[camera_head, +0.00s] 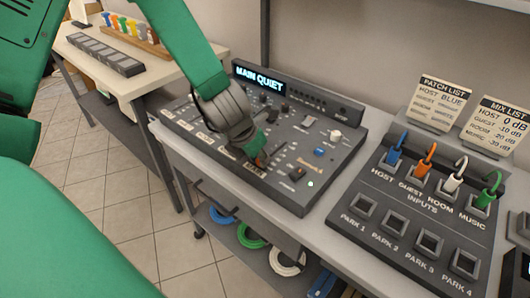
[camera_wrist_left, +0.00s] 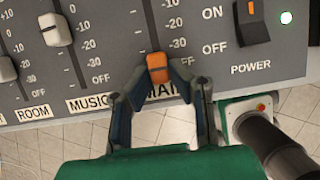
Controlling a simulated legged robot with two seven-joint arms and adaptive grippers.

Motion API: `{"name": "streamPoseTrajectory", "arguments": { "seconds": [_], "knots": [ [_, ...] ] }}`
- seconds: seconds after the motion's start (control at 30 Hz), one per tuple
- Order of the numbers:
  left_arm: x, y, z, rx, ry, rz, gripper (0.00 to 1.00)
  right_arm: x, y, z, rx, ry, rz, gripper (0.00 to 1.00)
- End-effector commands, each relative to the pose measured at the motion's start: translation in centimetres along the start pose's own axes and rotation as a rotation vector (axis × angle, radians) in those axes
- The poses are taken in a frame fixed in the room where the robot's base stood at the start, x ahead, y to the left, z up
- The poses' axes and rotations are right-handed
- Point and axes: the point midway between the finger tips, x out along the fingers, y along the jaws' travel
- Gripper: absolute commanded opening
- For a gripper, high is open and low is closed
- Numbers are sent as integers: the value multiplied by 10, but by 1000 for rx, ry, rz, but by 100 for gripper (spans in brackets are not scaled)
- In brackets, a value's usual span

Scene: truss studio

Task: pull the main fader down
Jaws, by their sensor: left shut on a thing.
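The mixing console (camera_head: 312,185) lies on the table, its display (camera_head: 260,77) reading "MAIN QUIET". In the left wrist view the main fader's orange cap (camera_wrist_left: 158,66) sits near the bottom of its slot, about level with OFF and below the -30 mark. My left gripper (camera_wrist_left: 159,76) is shut on this cap, one finger on each side. The MAIN label is partly covered by the fingers. In the head view my left gripper (camera_head: 256,152) reaches down to the console's front edge and mostly hides the fader. My right gripper is not in view.
The white-capped music fader (camera_wrist_left: 56,30) stands left of the main one; the power switch (camera_wrist_left: 251,22) with a lit lamp (camera_wrist_left: 286,18) is to its right. A patch panel (camera_head: 410,215) with coloured plugs lies right of the console.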

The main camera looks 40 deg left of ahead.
Motion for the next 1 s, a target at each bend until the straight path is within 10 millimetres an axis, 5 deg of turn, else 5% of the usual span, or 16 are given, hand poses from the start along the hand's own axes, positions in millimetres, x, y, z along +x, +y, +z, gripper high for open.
{"name": "streamPoseTrajectory", "arguments": {
  "seconds": [0.27, 0.3, 0.33, 0.73, 1.0],
  "knots": [
    [3, 5, -5, -5, 11, 10, 0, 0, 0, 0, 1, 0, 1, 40],
    [3, 4, -5, -5, 11, 10, 30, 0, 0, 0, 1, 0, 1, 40],
    [3, 4, -5, -5, 10, 9, 36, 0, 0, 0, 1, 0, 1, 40],
    [-5, 3, -1, -2, 0, 10, 36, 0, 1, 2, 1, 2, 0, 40],
    [-48, 4, 0, -1, -1, 11, 36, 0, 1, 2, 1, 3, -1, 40]
  ]
}}
